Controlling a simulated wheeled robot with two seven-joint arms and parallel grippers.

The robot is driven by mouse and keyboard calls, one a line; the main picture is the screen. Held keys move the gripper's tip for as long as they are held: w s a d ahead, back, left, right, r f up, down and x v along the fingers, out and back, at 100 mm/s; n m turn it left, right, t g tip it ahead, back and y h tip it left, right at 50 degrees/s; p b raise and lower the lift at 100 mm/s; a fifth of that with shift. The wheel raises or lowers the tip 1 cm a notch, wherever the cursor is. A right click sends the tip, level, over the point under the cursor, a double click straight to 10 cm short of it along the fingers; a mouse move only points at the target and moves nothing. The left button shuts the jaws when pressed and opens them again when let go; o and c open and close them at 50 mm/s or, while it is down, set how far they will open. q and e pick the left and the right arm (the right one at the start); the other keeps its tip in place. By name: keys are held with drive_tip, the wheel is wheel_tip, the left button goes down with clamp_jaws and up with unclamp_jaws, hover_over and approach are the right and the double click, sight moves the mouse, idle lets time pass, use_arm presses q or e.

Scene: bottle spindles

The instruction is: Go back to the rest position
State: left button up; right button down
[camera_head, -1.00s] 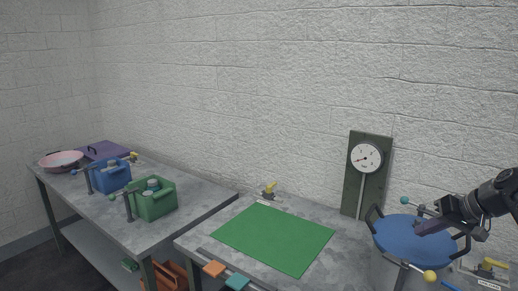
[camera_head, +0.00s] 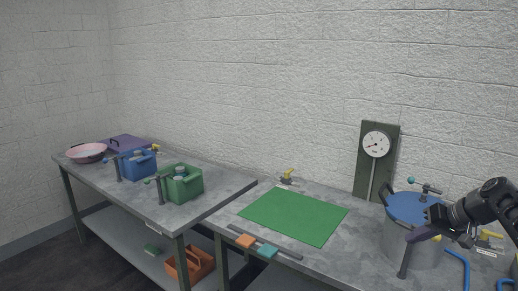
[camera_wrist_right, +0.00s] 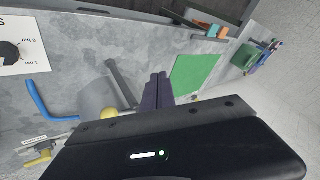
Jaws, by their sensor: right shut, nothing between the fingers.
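My right gripper (camera_head: 413,237) comes in from the right, its fingers shut and empty. In the head view it overlaps the right side of a grey pot (camera_head: 395,246) with a blue lid (camera_head: 404,206). In the right wrist view my shut dark fingers (camera_wrist_right: 157,92) point away from the camera beside the grey pot (camera_wrist_right: 94,101), with the green mat (camera_wrist_right: 196,74) beyond. I cannot tell the exact gap to the pot. My left gripper is in neither view.
The green mat (camera_head: 295,217) lies clear on the near bench. A dial gauge (camera_head: 376,145) stands behind the pot. A blue hooked pipe (camera_head: 463,265) is at the right. Blue (camera_head: 139,168) and green (camera_head: 184,190) crates stand on the left bench.

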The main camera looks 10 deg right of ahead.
drive_tip(key=w+a+f+g, duration=0.1)
drive_tip(key=w+a+f, duration=0.1)
drive_tip(key=a+f, duration=0.55)
drive_tip(key=w+a+f+g, duration=0.1)
drive_tip(key=a+f, duration=0.3)
drive_tip(key=f, duration=0.7)
drive_tip(key=s+a+f+g, duration=0.1)
drive_tip(key=s+a+f, duration=0.3)
drive_tip(key=a+f, duration=0.45)
drive_tip(key=s+a+f+g, duration=0.1)
drive_tip(key=s+a+f, duration=0.3)
drive_tip(key=a+f, duration=0.5)
drive_tip(key=s+a+f, duration=0.2)
drive_tip(key=s+a, duration=0.3)
drive_tip(key=s, duration=0.3)
drive_tip(key=s+a+f+n+g, duration=0.1)
drive_tip(key=s+a+f, duration=0.2)
drive_tip(key=s+a, duration=0.2)
drive_tip(key=s+a+f+n+g, duration=0.1)
drive_tip(key=s+a, duration=0.4)
drive_tip(key=s, duration=0.6)
drive_tip(key=shift+s+a+f+y, duration=0.3)
drive_tip(key=shift+s+a+f, duration=0.05)
drive_tip(key=shift+f, duration=0.35)
drive_tip(key=shift+d, duration=0.1)
